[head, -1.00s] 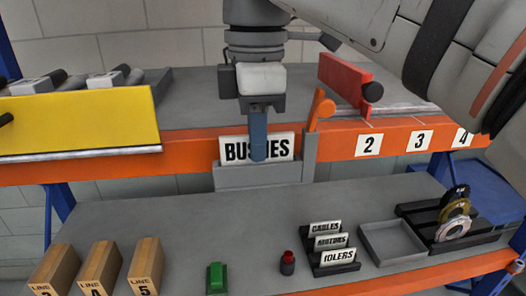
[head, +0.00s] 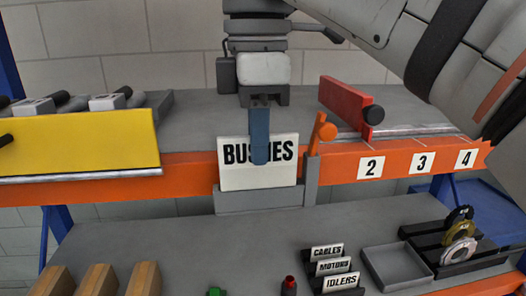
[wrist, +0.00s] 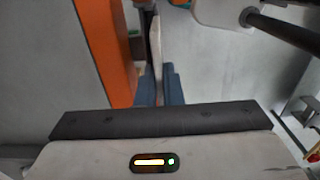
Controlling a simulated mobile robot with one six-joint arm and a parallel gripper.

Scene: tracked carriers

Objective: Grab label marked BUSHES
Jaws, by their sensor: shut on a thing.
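The white BUSHES label (head: 233,175) stands upright at the grey holder (head: 258,199) on the front of the orange beam. Its lower edge is at or just above the holder; I cannot tell whether it still touches. My gripper (head: 259,152) is shut on the label from above, with a blue finger covering the middle letters. In the wrist view the label shows edge-on as a thin pale strip (wrist: 156,45) between the blue fingers of my gripper (wrist: 159,88).
An orange lever (head: 321,132) stands close at the holder's right. A yellow panel (head: 80,142) is at left and a red block (head: 345,104) at right. On the lower shelf are a rack of CABLES, MOTORS and IDLERS labels (head: 334,266) and an empty grey tray (head: 395,270).

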